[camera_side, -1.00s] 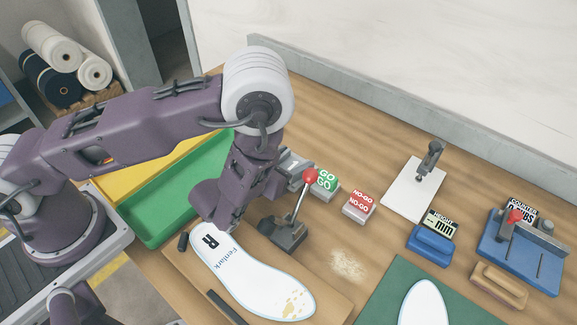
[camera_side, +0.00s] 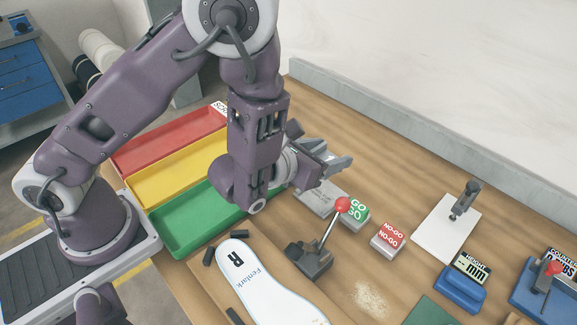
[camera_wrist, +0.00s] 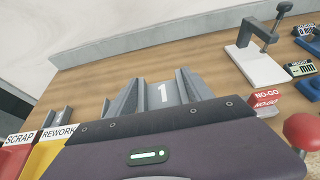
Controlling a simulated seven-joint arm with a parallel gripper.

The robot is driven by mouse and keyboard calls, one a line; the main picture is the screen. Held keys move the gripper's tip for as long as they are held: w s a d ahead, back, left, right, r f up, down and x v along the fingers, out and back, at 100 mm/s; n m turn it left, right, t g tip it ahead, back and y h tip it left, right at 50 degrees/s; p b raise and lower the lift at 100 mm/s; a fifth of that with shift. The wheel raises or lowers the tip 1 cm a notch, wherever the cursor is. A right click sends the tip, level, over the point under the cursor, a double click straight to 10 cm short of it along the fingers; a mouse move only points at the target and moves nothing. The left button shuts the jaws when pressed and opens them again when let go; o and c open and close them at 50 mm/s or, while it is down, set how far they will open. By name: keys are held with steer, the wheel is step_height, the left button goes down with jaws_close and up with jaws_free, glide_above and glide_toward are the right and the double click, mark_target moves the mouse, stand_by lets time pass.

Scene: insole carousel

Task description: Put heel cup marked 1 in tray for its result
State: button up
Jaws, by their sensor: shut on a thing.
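My gripper (camera_side: 332,163) is shut on a grey heel cup marked 1 (camera_wrist: 163,94). The white 1 shows between the two fingers in the wrist view. In the side view the cup is hard to tell from the grey fingers, which point to the right, above the table near the GO block. The green tray (camera_side: 171,244), the yellow tray (camera_side: 136,190) and the red tray (camera_side: 120,160) stand side by side left of my gripper. In the wrist view the red tray is labelled SCRAP and the yellow one REWORK. No label of the green tray is readable.
Below my gripper are a flat grey plate (camera_side: 318,201), a green GO block (camera_side: 355,210) and a red NO-GO block (camera_side: 388,238). A red-knobbed lever clamp (camera_side: 312,262) stands beside an insole marked R (camera_side: 262,283). A white-based gauge (camera_side: 440,228) stands at the right.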

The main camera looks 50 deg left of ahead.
steer(key=s+a+n+g+y, duration=0.2)
steer(key=a+n+y, duration=0.45)
steer(key=a, duration=0.75)
steer(key=n+g+y, duration=0.7)
steer(key=n+g, duration=0.4)
glide_above(185, 156)
steer(key=d, duration=0.5)
steer(key=shift+n+g, duration=0.25)
steer(key=shift+g, duration=0.05)
step_height(185, 156, down, 10)
steer(key=shift+d+r, duration=0.1)
steer(key=shift+r, duration=0.05)
steer(key=shift+f, duration=0.2)
steer(key=o, duration=1.3)
steer(key=shift+f, duration=0.1)
